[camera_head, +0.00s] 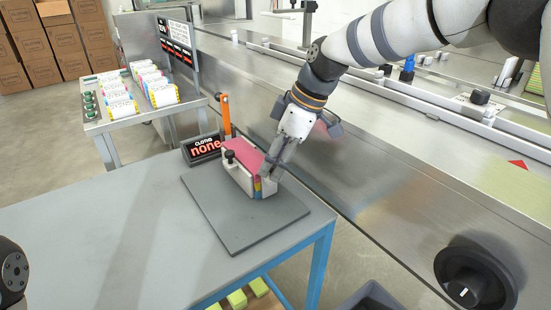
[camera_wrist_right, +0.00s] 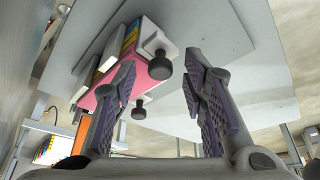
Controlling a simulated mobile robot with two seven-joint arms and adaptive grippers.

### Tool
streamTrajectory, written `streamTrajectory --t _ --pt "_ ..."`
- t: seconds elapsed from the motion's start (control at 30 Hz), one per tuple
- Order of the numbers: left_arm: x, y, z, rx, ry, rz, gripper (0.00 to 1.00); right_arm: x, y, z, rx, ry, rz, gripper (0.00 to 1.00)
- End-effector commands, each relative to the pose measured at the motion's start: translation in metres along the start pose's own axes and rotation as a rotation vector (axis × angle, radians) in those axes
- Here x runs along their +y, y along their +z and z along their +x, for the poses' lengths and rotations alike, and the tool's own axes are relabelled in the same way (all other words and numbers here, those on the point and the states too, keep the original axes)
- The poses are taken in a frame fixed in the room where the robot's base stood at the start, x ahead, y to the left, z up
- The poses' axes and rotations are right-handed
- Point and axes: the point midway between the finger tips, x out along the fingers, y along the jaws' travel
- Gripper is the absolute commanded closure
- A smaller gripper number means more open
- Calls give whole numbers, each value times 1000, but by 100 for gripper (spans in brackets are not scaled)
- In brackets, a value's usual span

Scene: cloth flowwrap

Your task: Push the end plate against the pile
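The pile of coloured cloths (camera_head: 246,158) has a pink top and sits in a white holder on the dark grey mat (camera_head: 224,226). In the right wrist view the pile (camera_wrist_right: 128,62) shows pink, yellow and blue, with a white plate (camera_wrist_right: 158,42) carrying a dark knob at its near end. I take this as the end plate. My right gripper (camera_head: 271,172) is low at the right end of the pile. Its fingers (camera_wrist_right: 160,92) are apart with nothing between them; one overlaps the pile in view, and contact cannot be told. My left gripper is out of view.
A small sign (camera_head: 203,147) reading "none" and an orange post (camera_head: 226,115) stand just behind the pile. The grey table (camera_head: 110,235) is clear on the left. A steel conveyor machine (camera_head: 400,180) runs along the right. A side table (camera_head: 130,120) holds several packs.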

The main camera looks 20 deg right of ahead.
Motion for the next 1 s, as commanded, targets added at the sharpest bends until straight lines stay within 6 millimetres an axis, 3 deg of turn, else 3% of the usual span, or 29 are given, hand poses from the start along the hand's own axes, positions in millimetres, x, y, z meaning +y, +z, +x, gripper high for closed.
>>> streamTrajectory --t 0.13,0.23,0.5,0.6,0.73,1.0 --pt "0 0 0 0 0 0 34 0 0 -2 1 1 0 61" --pt "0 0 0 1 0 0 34 1 -1 -16 2 3 0 61" --pt "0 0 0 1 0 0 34 1 -1 -89 3 4 0 61" --pt "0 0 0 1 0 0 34 0 0 -107 1 2 0 61" --pt "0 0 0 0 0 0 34 0 0 -119 0 0 0 61" --pt "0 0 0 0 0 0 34 0 0 -120 0 0 0 61"
